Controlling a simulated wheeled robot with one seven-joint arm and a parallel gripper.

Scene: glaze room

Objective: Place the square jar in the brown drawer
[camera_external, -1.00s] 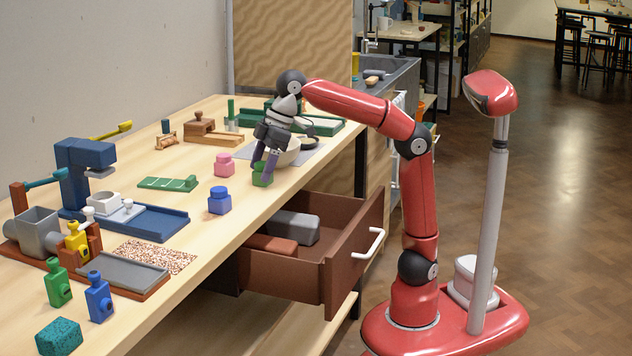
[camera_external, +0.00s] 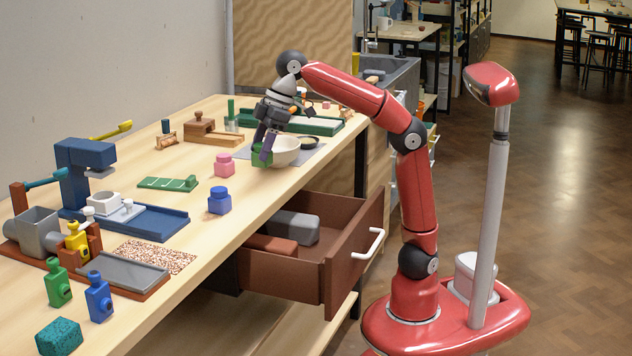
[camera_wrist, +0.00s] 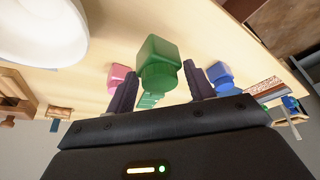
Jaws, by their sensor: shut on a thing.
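My gripper (camera_external: 266,150) is shut on a green square jar (camera_external: 257,157) and holds it above the worktop, left of a white bowl. In the wrist view the jar (camera_wrist: 158,52) sits between the two dark fingers of my gripper (camera_wrist: 158,80), with its square body and narrower round end showing. Fingers cover part of it in the external view. The brown drawer (camera_external: 340,255) is pulled open below the worktop's front edge, to the lower right of the jar.
The drawer holds a grey block (camera_external: 294,226) and a reddish-brown block (camera_external: 272,244), with bare floor toward its front. A pink jar (camera_external: 224,164) and a blue jar (camera_external: 219,201) stand on the worktop. The white bowl (camera_external: 285,151) is close to my gripper.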

